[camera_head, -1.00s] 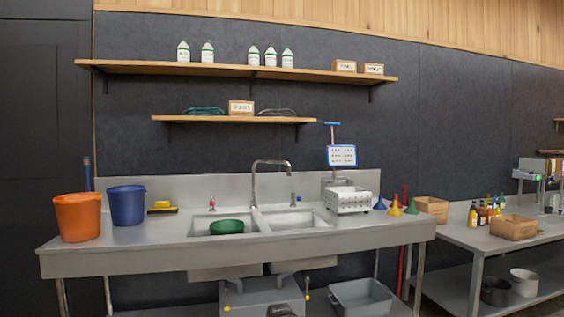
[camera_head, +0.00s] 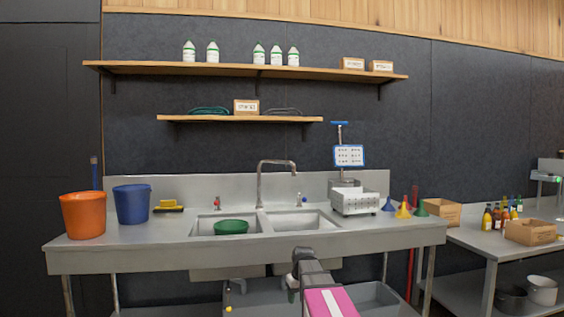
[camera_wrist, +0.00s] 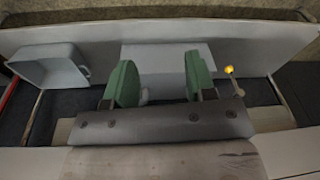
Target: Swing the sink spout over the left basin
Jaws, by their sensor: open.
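The sink spout (camera_head: 277,163) is a tall grey gooseneck at the back of the steel sink, between the two basins. Its tip points right, over the right basin (camera_head: 299,222). The left basin (camera_head: 204,227) holds a green bowl (camera_head: 231,227). A red-marked tap (camera_head: 218,203) stands left of the spout and a blue-marked one (camera_head: 301,202) right of it. My gripper (camera_wrist: 158,82) shows in the wrist view with two green fingers apart and nothing between them. In the head view my arm is low, in front of the counter, away from the spout.
Orange (camera_head: 83,215) and blue (camera_head: 131,204) buckets stand on the left counter. A white box-shaped device (camera_head: 355,200) and funnels (camera_head: 404,209) stand on the right. A grey bin (camera_wrist: 49,65) lies under the counter. Shelves with bottles hang above.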

